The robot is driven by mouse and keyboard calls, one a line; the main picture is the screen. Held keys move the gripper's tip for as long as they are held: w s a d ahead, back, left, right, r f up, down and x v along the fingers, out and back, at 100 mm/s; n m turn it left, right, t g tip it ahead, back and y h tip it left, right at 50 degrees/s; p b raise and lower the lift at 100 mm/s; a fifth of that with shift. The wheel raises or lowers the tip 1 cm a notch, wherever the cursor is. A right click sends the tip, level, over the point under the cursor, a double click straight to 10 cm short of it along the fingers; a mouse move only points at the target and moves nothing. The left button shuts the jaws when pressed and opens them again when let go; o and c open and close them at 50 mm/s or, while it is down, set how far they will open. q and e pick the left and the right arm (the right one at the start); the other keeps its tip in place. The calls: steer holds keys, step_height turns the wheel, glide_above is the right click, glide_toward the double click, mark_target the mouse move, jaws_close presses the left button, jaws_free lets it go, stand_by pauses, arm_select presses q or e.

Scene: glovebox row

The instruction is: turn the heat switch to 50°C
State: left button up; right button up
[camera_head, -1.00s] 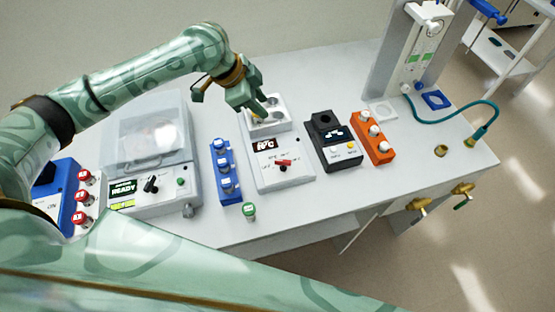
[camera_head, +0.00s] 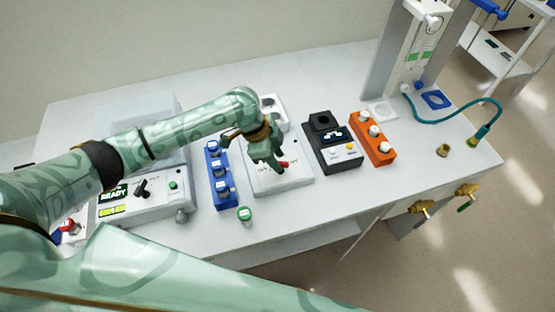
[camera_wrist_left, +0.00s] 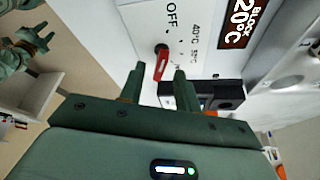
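The heat switch is a red lever (camera_wrist_left: 161,65) on a white heat block unit (camera_head: 292,180). In the left wrist view its labels read OFF, 40°C and another partly legible temperature; the dark display (camera_wrist_left: 240,22) reads BLOCK 20°C. My left gripper (camera_head: 270,165) is over the unit's face, partly hiding the switch and display in the head view. In the left wrist view its fingers (camera_wrist_left: 159,84) are apart, with the lever just beyond and between the tips; I cannot tell whether they touch. My right gripper (camera_wrist_left: 32,45) shows at the upper left there, its opening unclear.
A blue strip with several knobs (camera_head: 218,178) stands left of the unit, with a green-capped vial (camera_head: 245,215) near it. A black device (camera_head: 331,143) and an orange strip (camera_head: 371,140) stand to the right. A centrifuge-like box (camera_head: 150,202) is partly behind my arm.

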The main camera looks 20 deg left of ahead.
arm_select(q)
steer(key=shift+d+f, duration=0.2)
steer(key=shift+f, duration=0.25)
jaws_close()
steer(key=shift+r, duration=0.1)
steer(key=shift+w+m+g+p, duration=0.15)
steer(key=shift+m+g+p, duration=0.3)
steer(key=shift+m, duration=0.55)
steer(key=shift+w+m+g, duration=0.1)
steer(key=shift+m+g, duration=0.25)
steer(key=shift+m, duration=0.45)
steer(key=m+g, duration=0.1)
steer(key=m, duration=0.3)
steer(key=shift+w+m+g, duration=0.15)
steer(key=shift+m+g, duration=0.25)
steer(key=shift+m+y, duration=0.3)
